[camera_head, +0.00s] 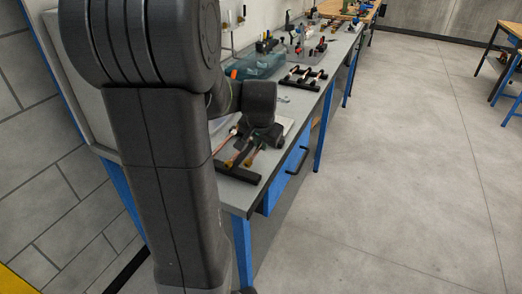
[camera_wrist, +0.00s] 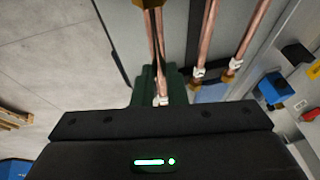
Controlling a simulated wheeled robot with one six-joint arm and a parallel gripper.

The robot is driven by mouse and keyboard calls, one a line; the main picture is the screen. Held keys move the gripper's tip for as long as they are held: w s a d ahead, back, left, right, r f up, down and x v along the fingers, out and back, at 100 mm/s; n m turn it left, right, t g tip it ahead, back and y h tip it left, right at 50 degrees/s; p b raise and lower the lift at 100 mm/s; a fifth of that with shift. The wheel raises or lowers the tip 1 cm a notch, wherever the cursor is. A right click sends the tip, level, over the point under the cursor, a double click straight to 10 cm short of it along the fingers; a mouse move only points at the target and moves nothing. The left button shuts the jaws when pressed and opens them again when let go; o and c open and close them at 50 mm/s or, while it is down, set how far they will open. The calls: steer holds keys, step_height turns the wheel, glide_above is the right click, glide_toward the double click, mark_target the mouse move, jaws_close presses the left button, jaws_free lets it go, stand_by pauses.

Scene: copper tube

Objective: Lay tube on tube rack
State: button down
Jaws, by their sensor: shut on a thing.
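My gripper (camera_wrist: 158,75) is shut on a copper tube (camera_wrist: 152,45) in the wrist view. The tube has a brass-coloured piece at the top edge and a pale fitting near the palm. Two other copper tubes, one nearer (camera_wrist: 208,45) and one further right (camera_wrist: 252,38), lie beside it with pale fittings at their lower ends. In the head view the tube ends (camera_head: 254,156) show below my wrist, above or beside a black bar (camera_head: 238,173) at the bench's near end. This bar looks like part of a rack. My wrist hides the fingertips there; contact with the bar cannot be told.
The grey bench (camera_head: 235,196) runs away from me along the wall. A black frame with pale parts (camera_head: 303,78) and a teal bin (camera_head: 258,65) stand further back. Blue and yellow items (camera_wrist: 275,88) show at the wrist view's right. The floor right of the bench is clear.

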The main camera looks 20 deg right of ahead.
steer(key=shift+f, duration=1.4)
steer(key=shift+f, duration=0.2)
steer(key=c, duration=1.5)
jaws_free()
steer(key=shift+o, duration=0.2)
steer(key=shift+r, duration=0.1)
steer(key=shift+s+r, duration=0.1)
steer(key=shift+r, duration=0.5)
steer(key=v, duration=1.1)
